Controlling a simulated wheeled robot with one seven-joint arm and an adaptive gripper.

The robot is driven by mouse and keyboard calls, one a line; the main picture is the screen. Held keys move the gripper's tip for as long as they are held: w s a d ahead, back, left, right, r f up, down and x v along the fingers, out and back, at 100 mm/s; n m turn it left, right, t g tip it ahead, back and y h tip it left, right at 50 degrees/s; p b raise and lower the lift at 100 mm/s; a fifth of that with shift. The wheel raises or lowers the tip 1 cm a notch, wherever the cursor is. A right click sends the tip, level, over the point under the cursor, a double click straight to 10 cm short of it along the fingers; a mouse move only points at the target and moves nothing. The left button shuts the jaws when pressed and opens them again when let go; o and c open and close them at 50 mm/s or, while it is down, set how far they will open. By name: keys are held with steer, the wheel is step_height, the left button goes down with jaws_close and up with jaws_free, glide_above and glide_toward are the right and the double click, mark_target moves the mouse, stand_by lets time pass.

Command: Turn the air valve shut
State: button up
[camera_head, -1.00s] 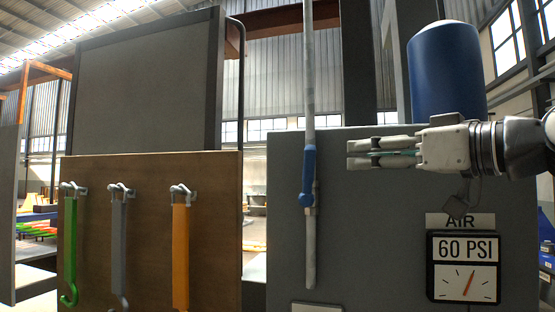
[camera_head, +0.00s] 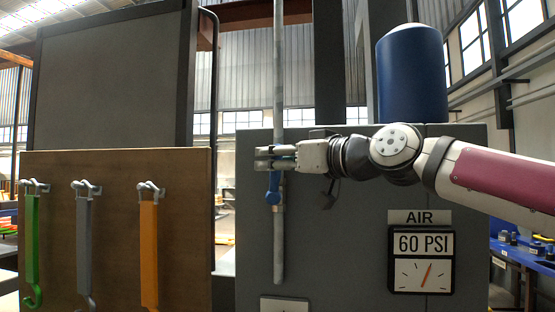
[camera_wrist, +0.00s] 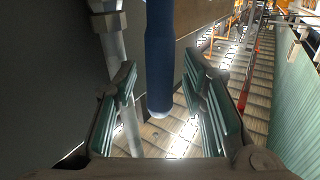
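The air valve's blue handle (camera_head: 273,188) stands upright along the grey vertical pipe (camera_head: 279,250), parallel to it. In the head view my gripper (camera_head: 261,158) reaches in from the right and covers the upper part of the handle. In the wrist view the blue handle (camera_wrist: 160,55) hangs between the two green-padded fingers of my open gripper (camera_wrist: 163,100), with a gap on each side. The pipe also shows there (camera_wrist: 131,125), behind the left finger. The black gauge (camera_head: 421,262) under the AIR sign (camera_head: 419,217) reads 60 PSI, its red needle tilted right of vertical.
The grey panel (camera_head: 350,240) stands close behind the pipe. A brown board (camera_head: 110,220) at left carries green, grey and orange hooked tools. A blue tank (camera_head: 412,75) stands behind the panel. Free space lies in front of the panel.

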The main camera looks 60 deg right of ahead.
jaws_close()
